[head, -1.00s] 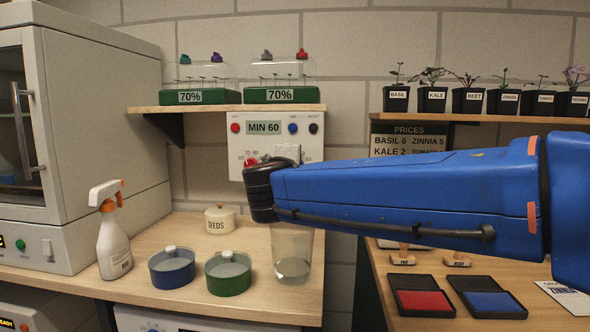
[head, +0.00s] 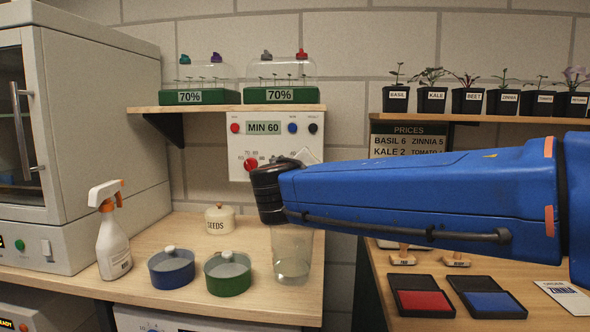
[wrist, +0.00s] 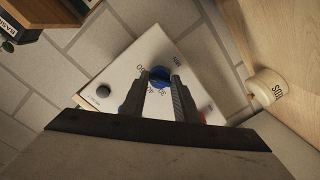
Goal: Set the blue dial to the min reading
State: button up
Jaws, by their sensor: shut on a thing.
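The blue dial (wrist: 159,72) sits on the white control panel (wrist: 127,72), with printed scale numbers around it in the wrist view. My gripper (wrist: 161,81) has one finger on each side of the dial and is shut on it. Which mark the dial points to cannot be read. In the head view my arm's end hides the dial.
A red dial (head: 251,165) sits at the panel's left, close to my arm. Small red (head: 235,128), blue (head: 292,128) and black (head: 313,128) buttons flank the display. A shelf (head: 230,108) with domed trays is above; a clear beaker (head: 291,262) stands below.

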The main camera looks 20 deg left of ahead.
jog(key=shift+r, duration=0.1)
dwell(0.3)
jog(key=o, duration=1)
jog(key=f+v, duration=0.1)
jog(key=v, duration=1.6)
jog(key=shift+s+r, duration=0.2)
jog(key=shift+r, duration=0.25)
jog(key=shift+d, duration=0.15)
